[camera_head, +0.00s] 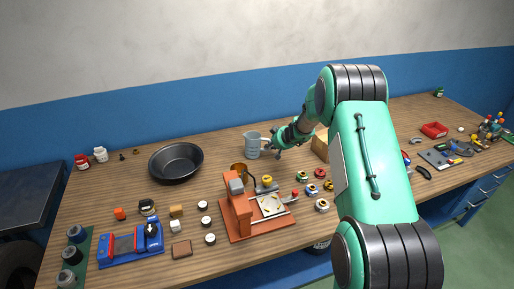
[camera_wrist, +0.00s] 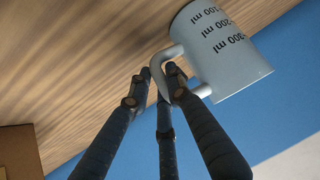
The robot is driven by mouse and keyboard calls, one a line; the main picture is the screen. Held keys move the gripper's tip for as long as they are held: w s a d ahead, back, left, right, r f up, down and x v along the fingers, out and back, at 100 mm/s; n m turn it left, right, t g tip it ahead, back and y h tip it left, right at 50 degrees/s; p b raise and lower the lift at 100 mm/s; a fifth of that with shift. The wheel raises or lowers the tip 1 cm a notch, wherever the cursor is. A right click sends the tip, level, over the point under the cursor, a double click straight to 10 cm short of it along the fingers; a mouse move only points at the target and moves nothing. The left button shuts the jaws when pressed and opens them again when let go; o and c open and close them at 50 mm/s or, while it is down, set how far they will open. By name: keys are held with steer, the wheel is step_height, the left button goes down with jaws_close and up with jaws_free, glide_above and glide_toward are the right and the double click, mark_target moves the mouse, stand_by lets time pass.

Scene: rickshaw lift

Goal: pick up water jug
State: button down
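The water jug (camera_head: 252,146) is a grey-blue measuring cup with a handle. It is upright on the workbench near the middle in the head view. In the wrist view the jug (camera_wrist: 222,45) is at the upper right, with dark volume marks on its side. My gripper (camera_head: 274,147) is at the right side of the jug, where the handle is. In the wrist view the dark fingers of my gripper (camera_wrist: 160,74) converge on the handle from both sides and look shut on it. Parts of the handle are hidden behind the fingers.
A dark round pan (camera_head: 176,162) lies left of the jug. An orange machine (camera_head: 240,212) and several small parts stand in front. A cardboard box (camera_head: 320,146) is just right of my gripper. The blue wall (camera_head: 120,125) is behind the bench.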

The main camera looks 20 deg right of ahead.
steer(key=shift+r, duration=0.35)
stand_by(0.4)
steer(key=shift+r+p, duration=1.25)
steer(key=shift+r, duration=3.4)
steer(key=shift+r, duration=0.1)
